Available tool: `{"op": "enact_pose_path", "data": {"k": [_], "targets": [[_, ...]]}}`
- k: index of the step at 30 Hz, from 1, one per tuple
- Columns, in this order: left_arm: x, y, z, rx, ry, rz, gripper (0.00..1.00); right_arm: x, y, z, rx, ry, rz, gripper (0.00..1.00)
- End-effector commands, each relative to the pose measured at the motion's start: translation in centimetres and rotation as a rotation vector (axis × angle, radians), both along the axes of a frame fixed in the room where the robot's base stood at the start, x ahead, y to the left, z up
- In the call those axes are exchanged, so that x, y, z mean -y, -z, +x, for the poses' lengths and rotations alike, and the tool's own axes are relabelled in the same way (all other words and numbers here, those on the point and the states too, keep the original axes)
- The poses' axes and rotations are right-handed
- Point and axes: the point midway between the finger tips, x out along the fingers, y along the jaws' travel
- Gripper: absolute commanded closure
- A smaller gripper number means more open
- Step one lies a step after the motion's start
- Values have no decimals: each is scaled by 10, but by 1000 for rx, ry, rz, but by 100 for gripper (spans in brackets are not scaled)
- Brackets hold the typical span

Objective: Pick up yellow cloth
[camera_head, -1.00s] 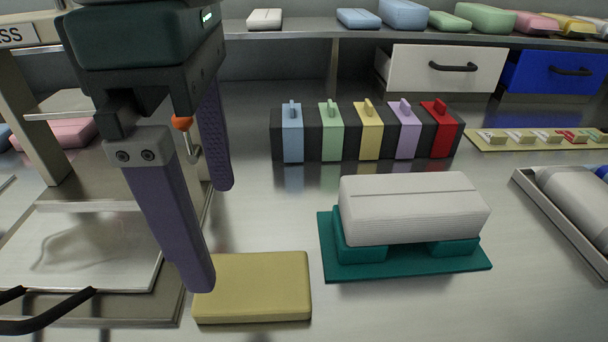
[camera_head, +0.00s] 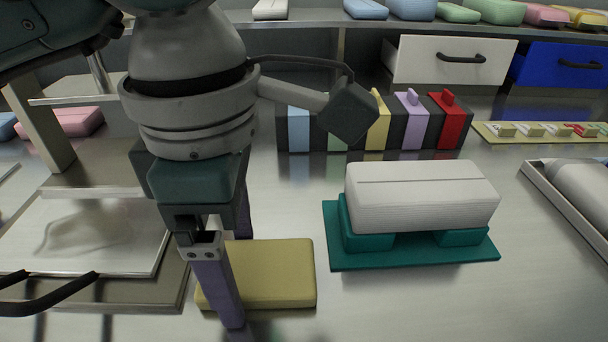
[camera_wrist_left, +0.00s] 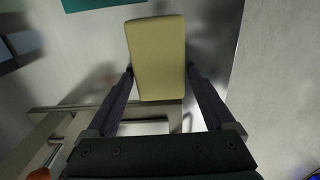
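The yellow cloth (camera_head: 275,272) is a flat folded block on the metal table, at the lower middle of the head view. My left gripper (camera_head: 238,280) is low over its left end, pointing down. One purple finger is on the near side of the cloth and the other is on the far side, mostly hidden by the hand. In the left wrist view the yellow cloth (camera_wrist_left: 157,55) lies between the two spread fingers of the left gripper (camera_wrist_left: 160,72). The fingertips are close to its sides; I cannot tell whether they touch. My right gripper is not in view.
A white wrapped block (camera_head: 420,195) rests on a teal stand (camera_head: 345,262) right of the cloth. Behind are colored-tab holders (camera_head: 410,122). A metal platform (camera_head: 90,240) with a black handle (camera_head: 50,298) is at left. A grey tray (camera_head: 560,208) is at right.

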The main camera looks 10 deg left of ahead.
Motion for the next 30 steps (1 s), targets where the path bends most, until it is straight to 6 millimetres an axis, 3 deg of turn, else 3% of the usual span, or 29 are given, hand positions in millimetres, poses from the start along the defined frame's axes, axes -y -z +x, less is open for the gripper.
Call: {"op": "enact_pose_path", "data": {"k": [2, 18, 25, 30], "targets": [[0, 0, 0, 0, 0, 0, 22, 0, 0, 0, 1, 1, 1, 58], [0, 0, 0, 0, 0, 0, 83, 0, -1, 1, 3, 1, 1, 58], [0, -3, 0, 1, 0, -1, 84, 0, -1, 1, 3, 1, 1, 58], [0, -19, 1, 3, -1, -1, 84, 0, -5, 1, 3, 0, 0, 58]]}}
